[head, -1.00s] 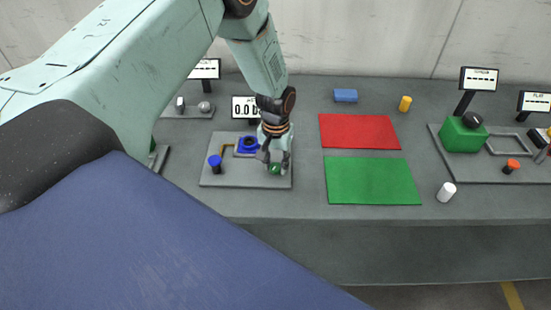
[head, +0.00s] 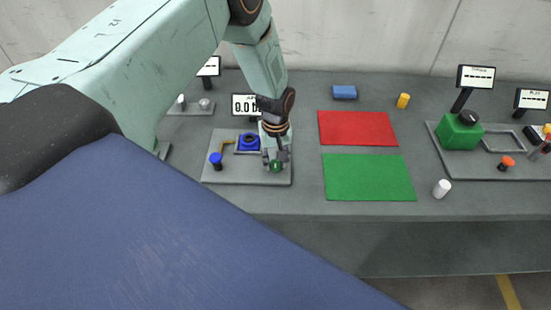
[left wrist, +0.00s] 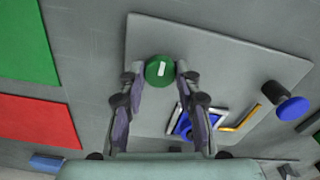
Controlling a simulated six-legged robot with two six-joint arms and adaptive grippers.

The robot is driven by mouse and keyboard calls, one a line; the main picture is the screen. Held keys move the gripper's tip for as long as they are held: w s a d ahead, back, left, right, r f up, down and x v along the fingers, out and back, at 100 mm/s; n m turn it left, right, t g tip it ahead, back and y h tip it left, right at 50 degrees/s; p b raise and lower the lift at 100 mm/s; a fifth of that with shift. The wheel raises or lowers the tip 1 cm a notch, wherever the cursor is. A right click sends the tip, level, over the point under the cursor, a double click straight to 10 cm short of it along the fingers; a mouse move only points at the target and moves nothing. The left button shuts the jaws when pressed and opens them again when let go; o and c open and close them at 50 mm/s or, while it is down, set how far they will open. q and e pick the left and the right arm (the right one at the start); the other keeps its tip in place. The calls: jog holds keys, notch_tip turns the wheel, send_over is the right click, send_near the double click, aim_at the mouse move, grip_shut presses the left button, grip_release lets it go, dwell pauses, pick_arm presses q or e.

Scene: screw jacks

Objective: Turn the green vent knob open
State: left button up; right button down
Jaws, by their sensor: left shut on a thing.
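The green vent knob (head: 276,167) sits near the front right corner of a grey base plate (head: 235,178). In the left wrist view the knob (left wrist: 159,70) is round, with a white bar mark on its top lying near the picture's vertical, slightly tilted. My left gripper (head: 275,161) comes down over the knob from above. In the left wrist view its fingertips (left wrist: 159,74) stand on both sides of the knob, shut on it. The right gripper is not in view.
On the same plate are a blue ring-shaped part (head: 249,142), a yellow bent bar (head: 227,144) and a blue-topped button (head: 215,160). A display (head: 244,105) stands behind. Red (head: 357,128) and green (head: 368,178) mats lie to the right, with a white cylinder (head: 441,189) beyond.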

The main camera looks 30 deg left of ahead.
aim_at(275, 163)
pick_arm(q)
jog(key=shift+w+r, duration=0.1)
jog(key=shift+w, duration=0.1)
jog(key=o, duration=1.2)
jog(key=shift+s+a, duration=0.1)
jog(key=shift+c, duration=0.2)
notch_tip(275, 163, up, 12)
